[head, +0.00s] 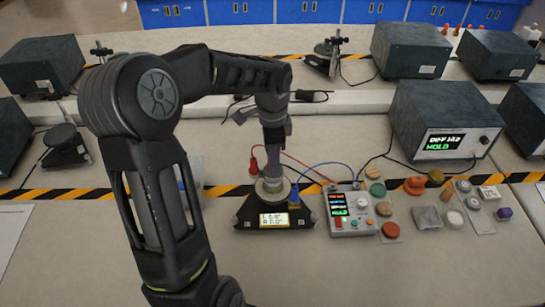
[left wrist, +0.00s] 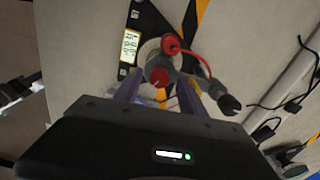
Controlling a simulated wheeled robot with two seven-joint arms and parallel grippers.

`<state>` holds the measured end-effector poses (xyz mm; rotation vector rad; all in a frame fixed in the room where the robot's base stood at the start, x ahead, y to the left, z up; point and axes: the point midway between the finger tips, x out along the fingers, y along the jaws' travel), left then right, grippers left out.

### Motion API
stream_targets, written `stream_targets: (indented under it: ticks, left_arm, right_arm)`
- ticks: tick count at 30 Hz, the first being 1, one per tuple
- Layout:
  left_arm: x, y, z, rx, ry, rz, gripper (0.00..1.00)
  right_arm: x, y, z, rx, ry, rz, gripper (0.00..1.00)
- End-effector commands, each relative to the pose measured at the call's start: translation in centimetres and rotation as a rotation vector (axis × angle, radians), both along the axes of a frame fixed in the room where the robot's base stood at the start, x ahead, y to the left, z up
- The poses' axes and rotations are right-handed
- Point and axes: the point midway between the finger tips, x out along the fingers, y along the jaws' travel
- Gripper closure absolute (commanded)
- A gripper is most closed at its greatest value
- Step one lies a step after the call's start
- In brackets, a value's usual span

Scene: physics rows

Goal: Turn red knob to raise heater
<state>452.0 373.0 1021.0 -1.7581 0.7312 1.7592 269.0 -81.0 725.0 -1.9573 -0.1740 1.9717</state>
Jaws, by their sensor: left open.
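My left gripper (head: 275,165) points down over a small black device with a lit display (head: 270,219) and a round pale plate. In the left wrist view, my left gripper (left wrist: 158,92) is open, with its two purple-grey fingers on either side of a red knob (left wrist: 158,77). I cannot tell whether the fingers touch it. Beyond the knob is a red plug (left wrist: 172,45) with a red wire; the plug also shows in the head view (head: 253,165). In the head view the knob is hidden by the gripper and arm. I cannot make out the heater. My right gripper is not in view.
A control box (head: 350,212) with red and blue wires stands right of the device. Several coloured discs and pieces lie right of it. A large instrument reading HOLD (head: 445,125) stands behind. A striped tape line crosses the bench.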

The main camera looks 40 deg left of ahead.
Motion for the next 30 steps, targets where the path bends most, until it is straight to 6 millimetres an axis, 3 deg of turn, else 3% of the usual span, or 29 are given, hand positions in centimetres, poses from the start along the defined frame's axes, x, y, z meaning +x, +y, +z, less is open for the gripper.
stream_targets:
  ticks: [5, 13, 30]
  left_arm:
    - [0.0, 0.0, -1.3, -0.001, -0.001, 0.0, 0.51]
    - [0.0, 0.0, -1.4, 0.0, -0.001, 0.001, 0.52]
    - [0.0, 0.0, -1.4, -0.001, -0.001, 0.0, 0.99]
  right_arm:
    - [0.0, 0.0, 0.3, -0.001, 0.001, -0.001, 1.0]
    - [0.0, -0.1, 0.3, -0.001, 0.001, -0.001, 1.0]
    - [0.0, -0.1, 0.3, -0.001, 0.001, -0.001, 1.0]
